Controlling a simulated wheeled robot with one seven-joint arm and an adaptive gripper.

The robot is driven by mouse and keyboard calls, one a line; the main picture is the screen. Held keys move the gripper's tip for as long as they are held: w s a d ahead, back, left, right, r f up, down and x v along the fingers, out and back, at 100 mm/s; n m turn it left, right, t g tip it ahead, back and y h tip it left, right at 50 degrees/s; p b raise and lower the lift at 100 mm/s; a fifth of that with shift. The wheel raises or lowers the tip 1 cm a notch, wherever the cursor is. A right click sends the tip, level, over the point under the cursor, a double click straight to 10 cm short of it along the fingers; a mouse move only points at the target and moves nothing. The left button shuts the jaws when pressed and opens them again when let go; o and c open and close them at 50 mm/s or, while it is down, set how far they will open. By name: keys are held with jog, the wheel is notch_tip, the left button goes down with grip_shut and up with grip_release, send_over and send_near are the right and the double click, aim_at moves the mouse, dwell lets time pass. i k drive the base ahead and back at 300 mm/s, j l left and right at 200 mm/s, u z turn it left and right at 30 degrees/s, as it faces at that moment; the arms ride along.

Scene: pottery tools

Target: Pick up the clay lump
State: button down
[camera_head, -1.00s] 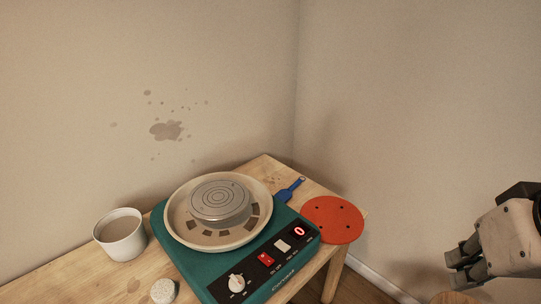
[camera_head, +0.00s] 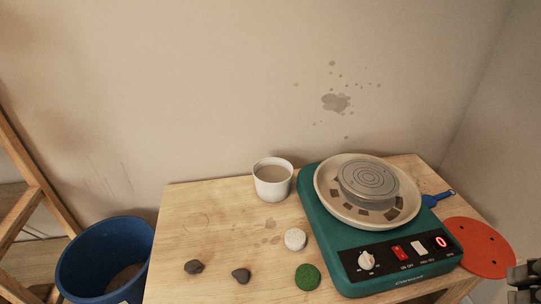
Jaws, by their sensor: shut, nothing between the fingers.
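Two small dark grey-brown lumps lie on the wooden table's front left part: a left lump (camera_head: 194,267) and a right lump (camera_head: 241,275). They look like clay or stones; I cannot tell for sure which is the clay lump. My gripper (camera_head: 522,284) is only partly in view at the bottom right corner, cut off by the picture edge. It is shut and holds nothing. It is far to the right of both lumps, beyond the pottery wheel.
A teal pottery wheel (camera_head: 330,252) stands on the table's right side, with a red disc (camera_head: 478,248) and a blue-handled tool (camera_head: 440,197) beside it. A white cup (camera_head: 272,182), a pale round piece (camera_head: 295,239) and a green round piece (camera_head: 307,277) stand near the lumps. A blue bucket (camera_head: 105,255) is left of the table.

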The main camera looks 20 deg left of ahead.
aim_at(242, 276)
jog(key=u, duration=1.2)
jog(key=k+j+z, duration=0.15)
jog(key=i+j, duration=0.1)
jog(key=i, duration=0.35)
jog(key=j+z, duration=0.15)
jog(key=j, duration=0.85)
jog(key=j+z, duration=0.1)
jog(key=j, duration=0.95)
jog(key=k, duration=0.05)
